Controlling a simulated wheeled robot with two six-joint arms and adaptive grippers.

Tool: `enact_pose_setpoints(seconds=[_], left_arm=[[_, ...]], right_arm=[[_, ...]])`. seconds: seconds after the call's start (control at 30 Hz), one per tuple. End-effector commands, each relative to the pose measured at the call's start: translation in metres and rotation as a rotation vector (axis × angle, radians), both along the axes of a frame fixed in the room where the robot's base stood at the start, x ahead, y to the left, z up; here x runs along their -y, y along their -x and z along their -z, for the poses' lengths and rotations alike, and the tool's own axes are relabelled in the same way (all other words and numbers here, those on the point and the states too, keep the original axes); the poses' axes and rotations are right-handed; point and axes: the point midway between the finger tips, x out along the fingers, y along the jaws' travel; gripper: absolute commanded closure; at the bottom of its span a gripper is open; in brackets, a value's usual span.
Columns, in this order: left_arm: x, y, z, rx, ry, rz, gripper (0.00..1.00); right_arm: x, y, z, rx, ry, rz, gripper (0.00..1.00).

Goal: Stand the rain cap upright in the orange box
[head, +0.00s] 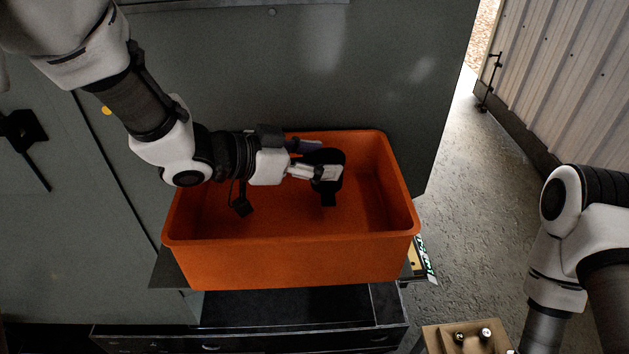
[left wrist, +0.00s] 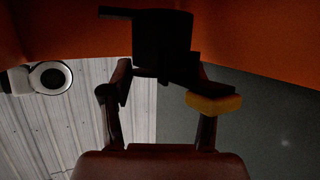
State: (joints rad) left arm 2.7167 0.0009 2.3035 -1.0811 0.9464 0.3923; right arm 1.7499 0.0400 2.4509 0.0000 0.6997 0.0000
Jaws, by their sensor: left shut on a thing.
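The orange box (head: 290,262) stands on a dark shelf in front of a grey cabinet. The fingers hide part of the cap. My right gripper is out of view.
The grey cabinet (head: 330,60) rises close behind the box. A black drawer unit (head: 300,310) is below it. A tan block with knobs (head: 465,335) stands at the lower right. Concrete floor (head: 470,190) is open on the right, beside a corrugated wall (head: 570,80).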

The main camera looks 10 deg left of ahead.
Motion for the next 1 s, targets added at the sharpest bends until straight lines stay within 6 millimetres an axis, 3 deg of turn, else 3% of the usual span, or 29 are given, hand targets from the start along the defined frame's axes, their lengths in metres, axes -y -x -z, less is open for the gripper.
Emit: enact_pose_setpoints(seconds=[0.2, 0.57, 0.6, 0.63, 0.67, 1.0], left_arm=[[0.0, 0.0, 0.037, -0.004, 0.001, -0.002, 0.86], [0.0, 0.0, 0.043, -0.001, 0.001, 0.0, 0.86], [0.0, 0.0, 0.043, -0.001, 0.0, 0.0, 0.29], [0.0, 0.0, 0.042, -0.001, 0.0, 0.0, 0.19], [0.0, 0.0, 0.042, -0.001, 0.0, 0.0, 0.15], [0.0, 0.0, 0.039, -0.001, 0.0, 0.0, 0.15]], right_arm=[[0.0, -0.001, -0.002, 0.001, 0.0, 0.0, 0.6], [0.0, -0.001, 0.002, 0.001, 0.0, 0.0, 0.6], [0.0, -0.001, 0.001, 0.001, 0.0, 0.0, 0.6], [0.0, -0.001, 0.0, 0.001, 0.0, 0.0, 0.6], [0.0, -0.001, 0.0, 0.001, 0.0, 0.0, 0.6], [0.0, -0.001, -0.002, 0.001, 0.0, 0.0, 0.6]])
